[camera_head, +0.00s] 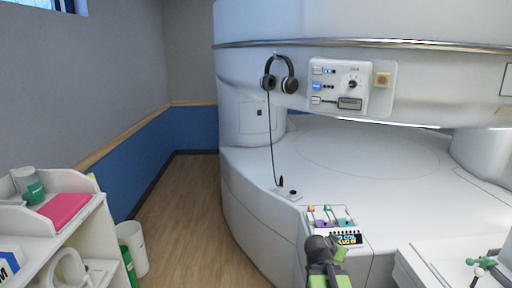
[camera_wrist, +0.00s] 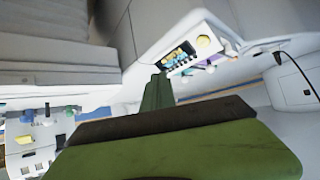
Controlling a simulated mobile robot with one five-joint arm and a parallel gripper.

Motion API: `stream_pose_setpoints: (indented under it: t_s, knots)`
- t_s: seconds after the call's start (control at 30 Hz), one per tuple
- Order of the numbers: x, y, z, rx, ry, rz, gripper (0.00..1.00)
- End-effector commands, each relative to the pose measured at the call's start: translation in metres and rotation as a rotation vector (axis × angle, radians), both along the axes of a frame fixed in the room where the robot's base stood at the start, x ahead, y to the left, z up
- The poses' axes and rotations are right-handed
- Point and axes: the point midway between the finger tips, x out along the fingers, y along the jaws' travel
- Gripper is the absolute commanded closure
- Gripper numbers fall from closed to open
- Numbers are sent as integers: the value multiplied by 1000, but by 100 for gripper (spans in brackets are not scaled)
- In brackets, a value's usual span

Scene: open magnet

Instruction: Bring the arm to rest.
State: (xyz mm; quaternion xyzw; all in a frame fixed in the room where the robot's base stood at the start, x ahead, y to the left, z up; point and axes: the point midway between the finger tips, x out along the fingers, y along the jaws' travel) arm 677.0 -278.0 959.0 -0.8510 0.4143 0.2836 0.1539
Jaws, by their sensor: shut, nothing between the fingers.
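My gripper (camera_wrist: 158,92) shows in the wrist view as green fingers reaching up the middle of the picture, shut with nothing between them. In the head view, the green and black end of my arm (camera_head: 326,262) is at the bottom, right of centre. I cannot tell from these views how far the gripper is from the tray. In the wrist view the tray (camera_wrist: 190,52) lies beyond the fingertips, up and to the right.
Headphones (camera_head: 279,74) hang on the magnet beside a control panel (camera_head: 350,88), with their cable running down to the ledge. A white cart (camera_head: 88,232) with a pink item (camera_head: 66,211) and a white bin (camera_head: 134,247) stand at left. Wooden floor (camera_head: 188,215) between is clear.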

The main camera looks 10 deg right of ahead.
Motion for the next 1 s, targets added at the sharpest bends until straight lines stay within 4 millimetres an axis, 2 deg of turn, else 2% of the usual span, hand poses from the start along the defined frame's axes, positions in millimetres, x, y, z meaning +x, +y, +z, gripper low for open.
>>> stream_pose_setpoints:
  t_s: [0.03,0.13,0.2,0.27,0.3,0.4,0.47,0.53,1.0]
  knots:
    - [7,45,-15,38,57,65,100]
    - [5,129,-43,122,206,202,100]
    - [-7,184,-63,185,333,314,100]
    - [-25,224,-78,244,453,418,100]
    - [-42,244,-86,290,544,493,100]
    - [-83,275,-97,399,743,696,100]
    - [-97,284,-98,419,813,786,100]
    - [-104,282,-98,410,856,842,100]
    - [-103,279,-98,395,862,864,100]
